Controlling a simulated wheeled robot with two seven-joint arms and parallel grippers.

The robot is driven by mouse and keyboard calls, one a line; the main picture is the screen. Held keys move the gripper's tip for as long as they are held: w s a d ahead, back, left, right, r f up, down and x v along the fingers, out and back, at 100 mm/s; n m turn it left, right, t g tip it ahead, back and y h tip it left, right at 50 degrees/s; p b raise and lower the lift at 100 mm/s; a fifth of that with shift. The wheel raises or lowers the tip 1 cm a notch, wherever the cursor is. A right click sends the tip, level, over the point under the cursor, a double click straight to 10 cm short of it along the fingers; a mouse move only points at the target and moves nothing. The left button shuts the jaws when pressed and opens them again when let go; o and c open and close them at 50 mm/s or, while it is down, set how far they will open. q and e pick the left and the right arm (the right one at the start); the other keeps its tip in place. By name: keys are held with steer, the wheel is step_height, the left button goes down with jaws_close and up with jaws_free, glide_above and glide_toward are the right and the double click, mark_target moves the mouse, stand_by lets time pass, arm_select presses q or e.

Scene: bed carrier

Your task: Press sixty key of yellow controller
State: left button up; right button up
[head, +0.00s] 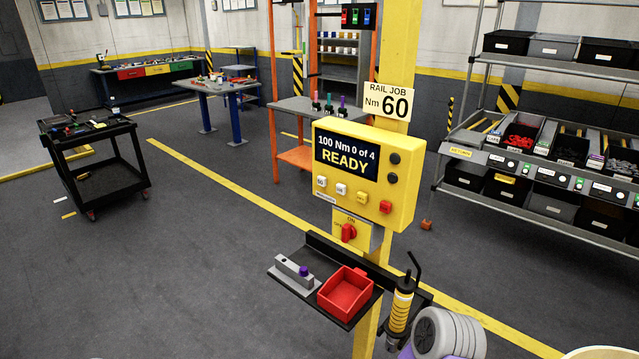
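The yellow controller (402,215) is mounted on a yellow post and faces me. Its dark display (346,157) reads "100 Nm 0 of 4 READY". Below the display is a row of small keys: a white left key (321,182), a second white key (341,189), a yellow key (362,197) and a red key (385,207). The key markings are too small to read surely, so I cannot tell which is sixty. A sign (388,102) above reads "RAIL JOB Nm 60".
A red switch (348,233) sits under the controller. A shelf below holds a red bin (346,292) and a grey block (295,275). A yellow-black tool (400,305) stands beside it.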

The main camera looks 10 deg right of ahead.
jaws_close()
stand_by(1.8)
